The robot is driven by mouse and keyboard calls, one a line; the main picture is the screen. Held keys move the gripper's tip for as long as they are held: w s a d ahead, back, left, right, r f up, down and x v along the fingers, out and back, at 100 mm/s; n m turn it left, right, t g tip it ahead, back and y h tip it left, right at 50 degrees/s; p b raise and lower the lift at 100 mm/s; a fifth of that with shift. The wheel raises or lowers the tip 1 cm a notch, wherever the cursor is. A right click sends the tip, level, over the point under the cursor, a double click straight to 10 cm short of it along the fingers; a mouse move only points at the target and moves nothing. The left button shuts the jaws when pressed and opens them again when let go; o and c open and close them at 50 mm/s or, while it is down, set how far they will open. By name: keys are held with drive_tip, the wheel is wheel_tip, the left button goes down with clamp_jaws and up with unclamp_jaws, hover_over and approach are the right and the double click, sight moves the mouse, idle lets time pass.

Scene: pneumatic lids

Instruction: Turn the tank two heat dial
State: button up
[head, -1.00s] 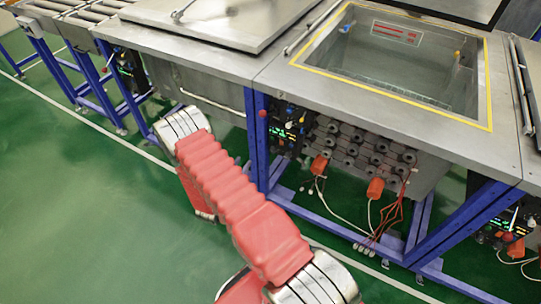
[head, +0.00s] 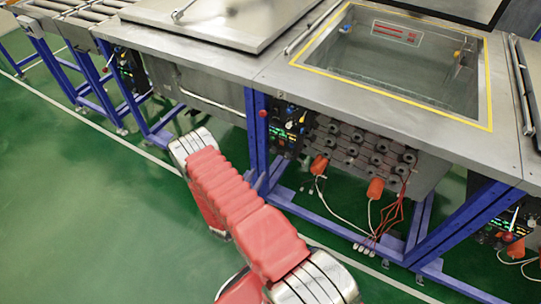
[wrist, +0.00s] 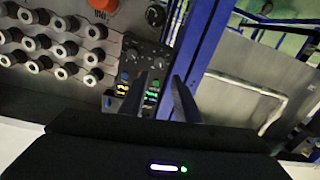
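A black control panel (head: 287,128) with lit green displays and small knobs hangs under the open tank, beside a blue post. In the wrist view the same kind of panel (wrist: 146,62) shows dark dials (wrist: 133,55), a larger round knob (wrist: 155,15) and lit green and yellow displays (wrist: 152,90). I cannot read which dial is the heat dial. My gripper (wrist: 160,88) is open and empty, with its two dark fingers in front of the panel's display end and the post. The fingers appear apart from the dials. The head view does not show my gripper.
The blue post (wrist: 203,42) stands close to the right finger in the wrist view. Rows of round grey fittings (head: 350,150) and orange connectors (head: 318,164) with cables are beside the panel. Another panel (head: 508,225) is at far right. Green floor (head: 80,220) is clear at left.

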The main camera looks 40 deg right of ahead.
sight(272, 152)
drive_tip(key=x, duration=1.2)
drive_tip(key=shift+w+d, duration=0.15)
drive_tip(key=shift+d, duration=0.25)
drive_tip(key=shift+c, duration=0.2)
clamp_jaws()
drive_tip(key=shift+m, duration=0.3)
drive_tip(key=shift+w+a+m, duration=0.1)
drive_tip(key=shift+m, duration=2.3)
drive_tip(key=shift+o, duration=0.2)
unclamp_jaws()
